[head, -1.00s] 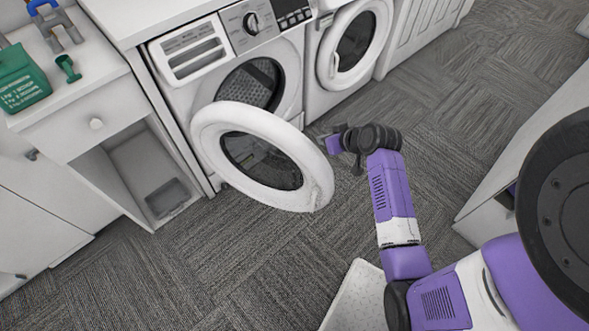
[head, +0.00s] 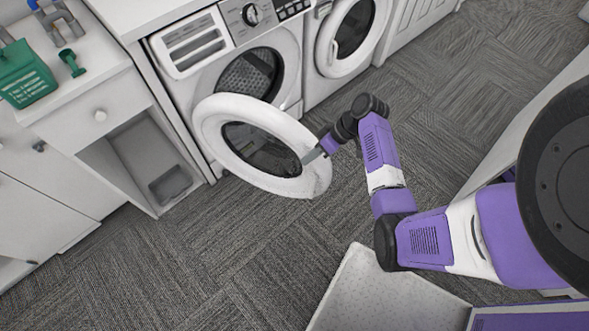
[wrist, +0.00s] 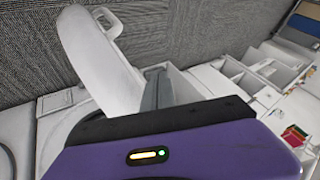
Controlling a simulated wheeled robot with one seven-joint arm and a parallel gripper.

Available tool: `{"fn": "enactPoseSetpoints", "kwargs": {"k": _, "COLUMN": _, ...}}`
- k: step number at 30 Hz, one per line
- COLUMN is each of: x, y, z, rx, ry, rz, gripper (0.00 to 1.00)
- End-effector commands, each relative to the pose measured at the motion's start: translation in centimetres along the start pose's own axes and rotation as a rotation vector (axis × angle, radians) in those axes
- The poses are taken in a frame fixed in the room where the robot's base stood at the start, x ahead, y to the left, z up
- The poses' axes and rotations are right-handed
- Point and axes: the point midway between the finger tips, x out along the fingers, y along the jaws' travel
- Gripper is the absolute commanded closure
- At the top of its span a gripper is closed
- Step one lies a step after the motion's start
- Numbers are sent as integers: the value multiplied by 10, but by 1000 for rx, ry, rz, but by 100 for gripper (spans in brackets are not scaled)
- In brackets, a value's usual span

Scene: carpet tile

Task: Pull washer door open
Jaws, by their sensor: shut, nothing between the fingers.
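The washer (head: 212,85) stands against the counter with its round door (head: 212,128) standing ajar, swung out from the drum opening. The door has a white ring and a dark glass centre. My gripper (head: 312,156) is shut and empty at the door's right rim, its fingers overlapping the ring in the head view. I cannot tell whether they touch it. In the wrist view, the shut fingers (wrist: 155,88) point up beside the white door (wrist: 92,55), which stands on their left.
A second machine with a round door (head: 325,45) stands to the right. A counter with a drawer (head: 85,120) and a green container (head: 25,75) is at left. A white speckled panel (head: 375,295) lies low in front. Carpet left of it is clear.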

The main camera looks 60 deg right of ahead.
Motion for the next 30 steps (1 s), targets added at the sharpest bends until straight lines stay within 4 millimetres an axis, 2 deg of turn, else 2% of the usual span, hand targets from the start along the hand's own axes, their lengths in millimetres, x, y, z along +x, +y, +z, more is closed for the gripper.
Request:
{"fn": "enactPoseSetpoints", "kwargs": {"k": 5, "x": 35, "y": -1, "z": 1, "rx": 2, "ry": -2, "rz": -1, "gripper": 100}}
{"fn": "enactPoseSetpoints", "kwargs": {"k": 9, "x": 41, "y": -22, "z": 0, "rx": 0, "ry": -1, "rz": 0, "gripper": 100}}
{"fn": "enactPoseSetpoints", "kwargs": {"k": 14, "x": 49, "y": -33, "z": 0, "rx": 1, "ry": -1, "rz": 1, "gripper": 100}}
{"fn": "enactPoseSetpoints", "kwargs": {"k": 30, "x": 51, "y": -35, "z": 0, "rx": 1, "ry": 0, "rz": 2, "gripper": 100}}
